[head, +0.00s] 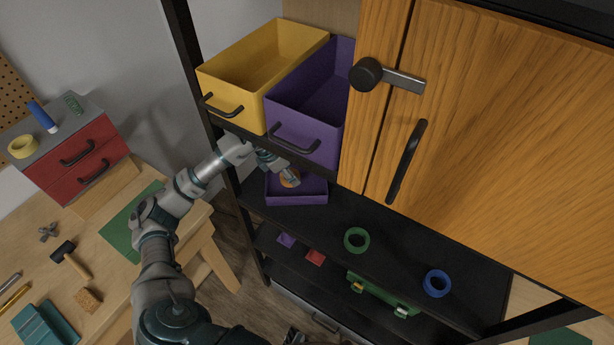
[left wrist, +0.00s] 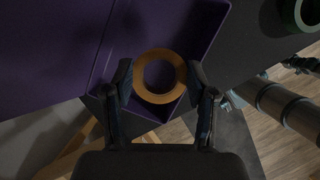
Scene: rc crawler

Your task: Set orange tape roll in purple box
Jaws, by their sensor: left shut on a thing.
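The orange tape roll (head: 291,179) is in my left gripper (head: 293,183), which is low over the small open purple box (head: 303,199) on the shelf. In the left wrist view the roll (left wrist: 160,97) sits between the two fingers of the left gripper (left wrist: 161,80), shut on its sides. The walls of the purple box (left wrist: 205,25) show behind the roll. I cannot tell whether the roll touches the box floor. My right gripper cannot be made out.
A larger purple bin (head: 310,110) and a yellow bin (head: 240,85) stand on the shelf above, beside a wooden cabinet door (head: 490,140). A green tape roll (head: 356,240) and a blue tape roll (head: 437,283) lie on the shelf to the right.

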